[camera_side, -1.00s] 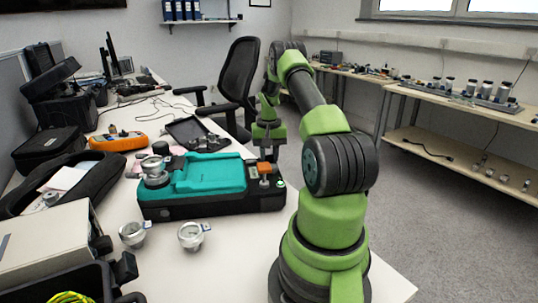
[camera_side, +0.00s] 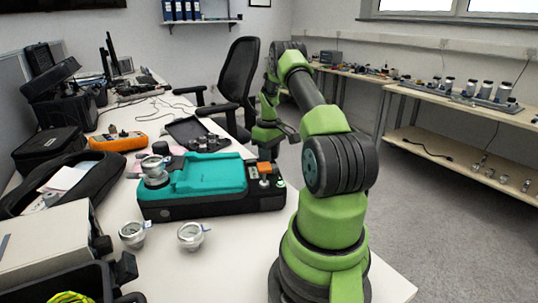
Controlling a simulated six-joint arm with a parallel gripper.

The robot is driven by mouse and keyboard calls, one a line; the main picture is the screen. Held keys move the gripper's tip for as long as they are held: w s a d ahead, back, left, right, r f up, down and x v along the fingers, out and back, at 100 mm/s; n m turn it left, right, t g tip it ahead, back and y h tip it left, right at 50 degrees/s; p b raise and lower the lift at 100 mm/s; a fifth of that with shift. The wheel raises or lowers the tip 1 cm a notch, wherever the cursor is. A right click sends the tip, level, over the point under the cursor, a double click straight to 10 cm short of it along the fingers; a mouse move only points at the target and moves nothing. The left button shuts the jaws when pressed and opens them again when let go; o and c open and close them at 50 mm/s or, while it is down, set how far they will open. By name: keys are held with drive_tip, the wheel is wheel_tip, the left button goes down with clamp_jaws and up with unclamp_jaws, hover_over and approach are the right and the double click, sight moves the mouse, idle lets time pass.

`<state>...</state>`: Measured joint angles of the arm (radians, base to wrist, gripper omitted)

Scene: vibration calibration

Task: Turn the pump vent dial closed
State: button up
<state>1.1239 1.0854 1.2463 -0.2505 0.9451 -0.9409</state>
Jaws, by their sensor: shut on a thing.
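The pump (camera_side: 220,207) is a teal and black unit lying on the white bench in the side view. The orange vent dial (camera_side: 264,169) is at its right end, near a small green light. My gripper (camera_side: 268,157) points down from above and is shut on the dial. The fingers are small and dark here, and part of the dial is hidden behind them. The exact angle of the dial is hard to read.
Metal fittings (camera_side: 191,236) stand on the bench in front of the pump. A dark open tray (camera_side: 196,131) with small parts lies behind it. An orange meter (camera_side: 117,141) and black cases are at the left. An office chair (camera_side: 238,85) stands behind.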

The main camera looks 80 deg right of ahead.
drive_tip(key=shift+n, duration=0.3)
idle(0.4)
drive_tip(key=o, duration=0.6)
drive_tip(key=shift+o, duration=0.2)
wheel_tip(320, 180, up, 10)
